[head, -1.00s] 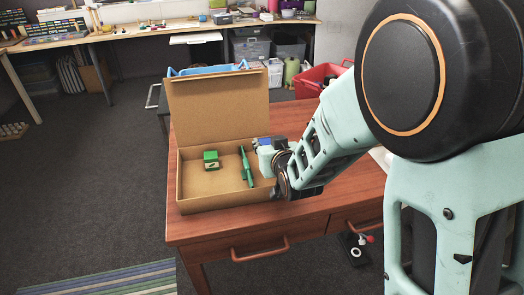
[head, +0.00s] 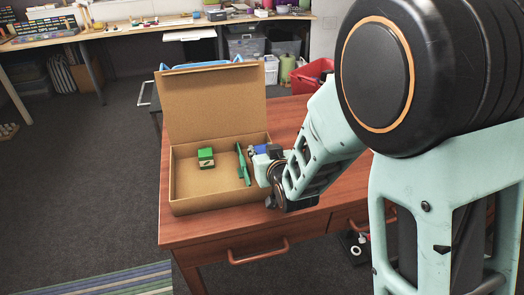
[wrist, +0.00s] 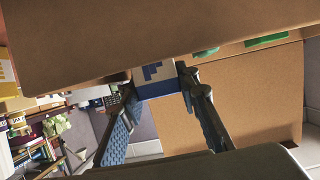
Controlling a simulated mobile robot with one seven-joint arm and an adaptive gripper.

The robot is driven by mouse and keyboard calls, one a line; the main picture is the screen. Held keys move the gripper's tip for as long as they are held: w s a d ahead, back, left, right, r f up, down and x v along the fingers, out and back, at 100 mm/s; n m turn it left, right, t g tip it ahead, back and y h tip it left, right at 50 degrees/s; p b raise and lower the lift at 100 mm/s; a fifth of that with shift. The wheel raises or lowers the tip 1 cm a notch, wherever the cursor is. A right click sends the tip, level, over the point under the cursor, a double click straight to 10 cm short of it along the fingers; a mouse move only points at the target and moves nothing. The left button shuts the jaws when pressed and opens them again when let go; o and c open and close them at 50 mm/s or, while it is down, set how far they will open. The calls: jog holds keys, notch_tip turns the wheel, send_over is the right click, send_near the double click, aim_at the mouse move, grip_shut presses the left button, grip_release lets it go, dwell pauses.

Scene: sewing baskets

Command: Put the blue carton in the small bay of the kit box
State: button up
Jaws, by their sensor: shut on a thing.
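The kit box (head: 200,205) is an open cardboard box on the wooden desk, its lid raised at the back. Inside it lie a green block (head: 206,153) and, further right, a long green tool (head: 243,165). My gripper (head: 259,157) is at the box's right side, its fingers pointing toward the box. In the wrist view it is shut on the blue carton (wrist: 158,88), which has a pale face with blue marks. In the head view only a small blue part of the carton (head: 263,149) shows. The bay divider cannot be made out clearly.
The desk (head: 292,125) is bare behind the box's right side. A red bin (head: 312,75) stands beyond the desk. In the wrist view a cardboard wall (wrist: 100,45) fills the top, close to the carton. My arm hides the desk's right part.

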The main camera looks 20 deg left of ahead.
jog(key=shift+f+b, duration=0.55)
jog(key=o, duration=0.9)
jog(key=shift+c, duration=0.2)
jog(key=shift+r, duration=0.2)
